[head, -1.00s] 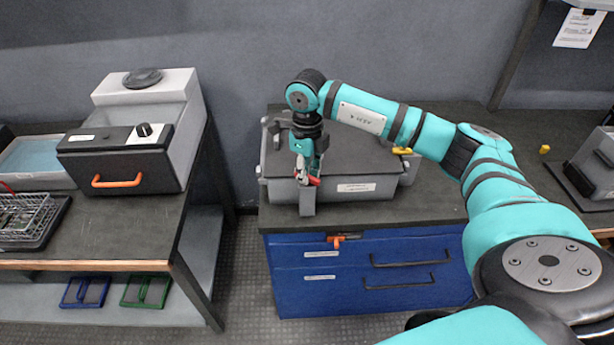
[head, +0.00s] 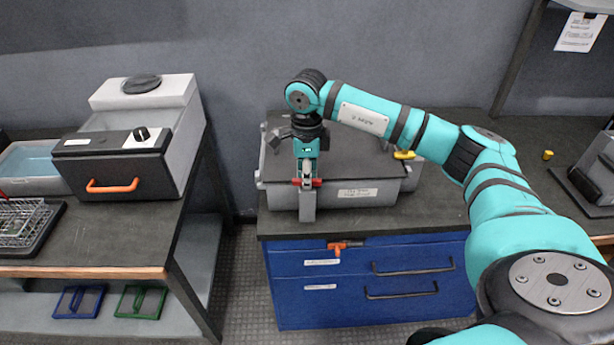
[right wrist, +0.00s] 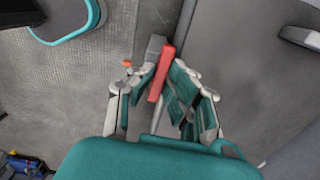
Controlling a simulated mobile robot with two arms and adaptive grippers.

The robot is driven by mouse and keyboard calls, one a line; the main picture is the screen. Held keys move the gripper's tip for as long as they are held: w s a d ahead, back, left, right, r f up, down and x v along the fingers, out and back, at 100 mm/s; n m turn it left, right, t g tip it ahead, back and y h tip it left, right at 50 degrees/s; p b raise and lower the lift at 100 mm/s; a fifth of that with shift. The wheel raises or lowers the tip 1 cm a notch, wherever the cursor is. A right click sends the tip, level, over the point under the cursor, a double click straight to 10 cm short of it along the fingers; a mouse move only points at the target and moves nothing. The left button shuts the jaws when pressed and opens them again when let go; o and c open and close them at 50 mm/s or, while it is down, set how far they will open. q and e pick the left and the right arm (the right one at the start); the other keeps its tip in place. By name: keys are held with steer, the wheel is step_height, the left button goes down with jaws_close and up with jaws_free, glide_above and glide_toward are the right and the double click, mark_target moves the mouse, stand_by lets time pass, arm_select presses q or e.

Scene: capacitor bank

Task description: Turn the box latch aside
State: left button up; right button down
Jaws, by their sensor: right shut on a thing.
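A grey box (head: 372,196) with a dark lid (head: 350,166) stands on the blue drawer cabinet. A red latch piece (head: 316,183) lies crosswise at the box's front, above an upright grey part (head: 307,207). My right gripper (head: 306,180) points down over the box's front edge and is shut on the red latch. In the right wrist view the red latch (right wrist: 161,74) sits between my right gripper's fingers (right wrist: 164,96), with a grey end piece beside it. The fingers partly hide the latch. My left gripper is out of view.
The blue cabinet (head: 350,275) has an orange-handled fitting (head: 345,245) near its top edge. A yellow piece (head: 404,155) is at the box's right side. A bench on the left holds a machine with an orange handle (head: 112,186). Floor shows between bench and cabinet.

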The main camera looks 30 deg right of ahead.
steer(key=shift+w+r, duration=0.1)
steer(key=shift+r, duration=0.05)
steer(key=c, duration=1.3)
jaws_free()
steer(key=shift+c, duration=0.2)
step_height(320, 180, up, 12)
